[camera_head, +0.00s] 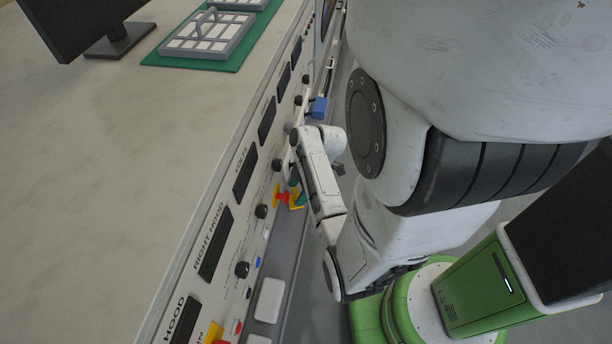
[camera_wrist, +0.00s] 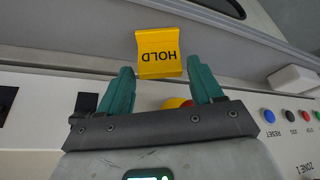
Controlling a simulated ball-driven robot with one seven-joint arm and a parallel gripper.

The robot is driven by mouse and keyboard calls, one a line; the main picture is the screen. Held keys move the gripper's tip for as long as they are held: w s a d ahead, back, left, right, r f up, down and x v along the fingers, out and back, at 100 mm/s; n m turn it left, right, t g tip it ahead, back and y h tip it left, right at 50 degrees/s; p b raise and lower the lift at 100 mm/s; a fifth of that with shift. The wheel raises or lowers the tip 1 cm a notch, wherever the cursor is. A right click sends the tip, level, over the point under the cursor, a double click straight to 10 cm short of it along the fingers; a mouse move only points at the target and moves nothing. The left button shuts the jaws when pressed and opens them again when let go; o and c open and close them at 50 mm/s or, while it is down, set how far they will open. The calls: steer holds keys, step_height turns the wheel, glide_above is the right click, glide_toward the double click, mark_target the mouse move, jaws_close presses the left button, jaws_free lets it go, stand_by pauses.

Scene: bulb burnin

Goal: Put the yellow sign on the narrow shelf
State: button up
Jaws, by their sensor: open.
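The yellow sign (camera_wrist: 158,42) reads HOLD, upside down in the wrist view. It stands on or against the grey ledge, just past the fingertips of my gripper (camera_wrist: 161,68). The gripper is open, its teal fingers apart on either side of the sign's near edge, with nothing held. In the head view the sign (camera_head: 298,200) is a small yellow patch beside the console front, partly hidden by my arm and gripper (camera_head: 293,183). The grey ledge (camera_wrist: 60,55) runs along the foot of the control panel; I cannot tell whether it is the narrow shelf.
A red and yellow knob (camera_wrist: 176,103) sits behind the fingers, partly hidden. Coloured buttons (camera_wrist: 290,115) line the panel at right. A white box (camera_wrist: 293,78) stands on the ledge. A blue item (camera_head: 319,107) lies farther along. The desktop (camera_head: 110,160) holds a monitor and trays.

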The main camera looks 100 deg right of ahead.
steer(key=v, duration=1)
